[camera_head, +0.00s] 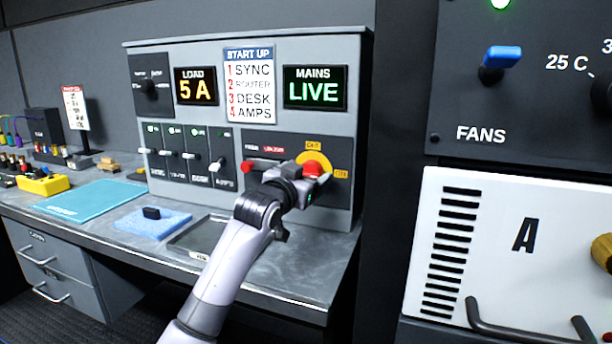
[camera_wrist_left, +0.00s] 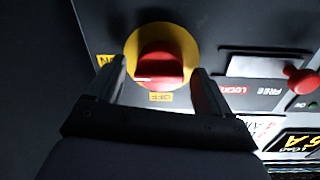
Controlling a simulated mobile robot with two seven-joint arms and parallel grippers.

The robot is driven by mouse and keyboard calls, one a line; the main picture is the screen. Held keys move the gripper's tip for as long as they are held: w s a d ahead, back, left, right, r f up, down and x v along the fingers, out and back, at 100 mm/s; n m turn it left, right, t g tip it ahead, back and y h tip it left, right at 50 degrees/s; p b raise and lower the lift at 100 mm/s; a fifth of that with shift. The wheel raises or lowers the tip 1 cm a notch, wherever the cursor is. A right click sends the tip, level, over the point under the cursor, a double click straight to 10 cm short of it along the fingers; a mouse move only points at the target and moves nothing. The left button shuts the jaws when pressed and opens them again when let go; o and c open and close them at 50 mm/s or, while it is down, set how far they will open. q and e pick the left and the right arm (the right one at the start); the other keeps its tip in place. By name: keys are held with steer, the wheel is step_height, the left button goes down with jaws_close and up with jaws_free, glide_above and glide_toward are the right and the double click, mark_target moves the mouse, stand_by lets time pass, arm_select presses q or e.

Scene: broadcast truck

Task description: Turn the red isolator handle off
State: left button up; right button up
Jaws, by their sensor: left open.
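The red isolator handle (camera_head: 315,168) sits on a round yellow plate at the right of the grey panel. In the left wrist view the handle (camera_wrist_left: 162,62) lies between my two fingers, apart from them as far as I can tell. My left gripper (camera_head: 302,186) is open at the handle (camera_wrist_left: 158,78). My right gripper is not in view.
A smaller red knob (camera_head: 249,166) beside a LOCKED/FREE label is left of the handle. The MAINS display (camera_head: 315,88) reads LIVE and the LOAD display (camera_head: 195,86) reads 5 A. Several switches (camera_head: 190,156) are further left. A shallow tray (camera_head: 186,246) lies on the bench below.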

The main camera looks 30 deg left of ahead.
arm_select(q)
steer(key=c, duration=1)
